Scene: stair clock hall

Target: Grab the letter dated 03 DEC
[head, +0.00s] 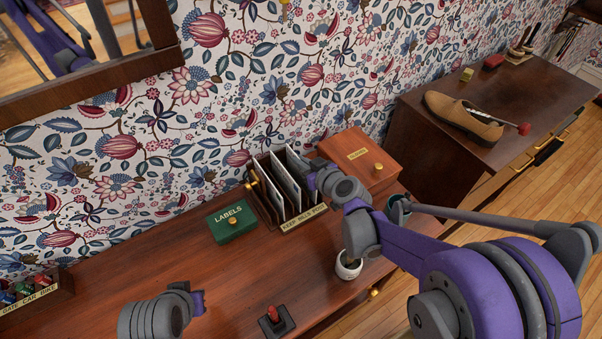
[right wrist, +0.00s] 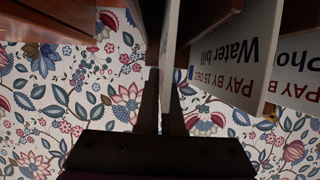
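The letter rack (head: 262,205) stands on the wooden table against the wall, with several pale letters (head: 287,180) upright in its slots. My right gripper (head: 313,178) is at the rack's right end. In the right wrist view its two dark fingers (right wrist: 163,85) are close together, with the edge of one white letter (right wrist: 168,35) between them. That letter's date is hidden. Beside it a water bill (right wrist: 232,50) reads PAY BY 15 DEC, and a phone bill (right wrist: 297,75) is partly cut off. My left gripper (head: 198,300) is low over the table's front; its finger gap is not clear.
A green LABELS box (head: 232,222) stands left of the rack and a brown wooden box (head: 360,158) right of it. A small white pot (head: 348,266) and a red-knobbed joystick (head: 275,319) are near the front. Coloured items (head: 30,290) sit in a holder far left.

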